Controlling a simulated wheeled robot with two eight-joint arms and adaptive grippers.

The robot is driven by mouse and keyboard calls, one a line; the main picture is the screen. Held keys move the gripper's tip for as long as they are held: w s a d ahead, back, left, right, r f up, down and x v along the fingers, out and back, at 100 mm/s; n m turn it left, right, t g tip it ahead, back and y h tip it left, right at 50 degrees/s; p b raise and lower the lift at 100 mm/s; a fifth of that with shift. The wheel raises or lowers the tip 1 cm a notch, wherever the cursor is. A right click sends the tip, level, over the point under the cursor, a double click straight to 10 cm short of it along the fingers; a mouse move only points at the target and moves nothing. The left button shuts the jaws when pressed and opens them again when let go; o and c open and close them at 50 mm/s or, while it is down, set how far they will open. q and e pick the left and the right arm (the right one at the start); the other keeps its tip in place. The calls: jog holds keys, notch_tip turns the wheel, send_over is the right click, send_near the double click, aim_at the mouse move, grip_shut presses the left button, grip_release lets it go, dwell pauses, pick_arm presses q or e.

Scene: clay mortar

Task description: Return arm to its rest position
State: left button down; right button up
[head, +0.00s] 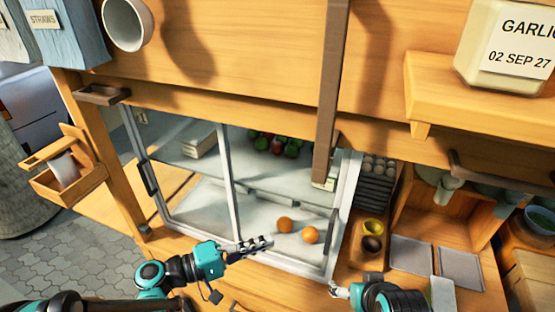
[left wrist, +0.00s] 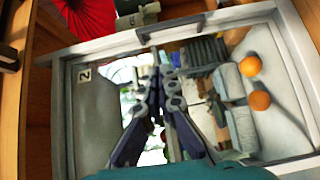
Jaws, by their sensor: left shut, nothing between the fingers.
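My left gripper (head: 256,244) reaches in from the lower left in the head view, in front of the glass-fronted cabinet (head: 233,190). Its dark fingers are together and empty, left of and below two oranges (head: 311,235) seen in the cabinet. In the left wrist view my left gripper (left wrist: 160,78) is shut over the middle of the cabinet, with the oranges (left wrist: 260,101) to its right. My right gripper (head: 338,291) shows only as a small part at the bottom edge of the head view, near the cabinet's lower right corner. Its fingers are too unclear to read.
A wooden counter with a brown post (head: 332,80) lies above the cabinet. A small wooden box (head: 68,172) sticks out at the left. Paved floor is open at the lower left.

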pick_arm(q)
jog(key=s+a+f+m+g+y, duration=0.2)
jog(key=s+a+f+y, duration=0.15)
jog(key=f+y, duration=0.55)
jog(key=s+a+m+t+y+b, duration=0.1)
jog(key=s+a+m+y, duration=0.2)
jog(key=a+y, duration=0.4)
jog(key=a, duration=0.2)
jog(key=shift+s+a+r, duration=0.15)
jog(key=shift+s+a, duration=0.1)
jog(key=shift+a, duration=0.15)
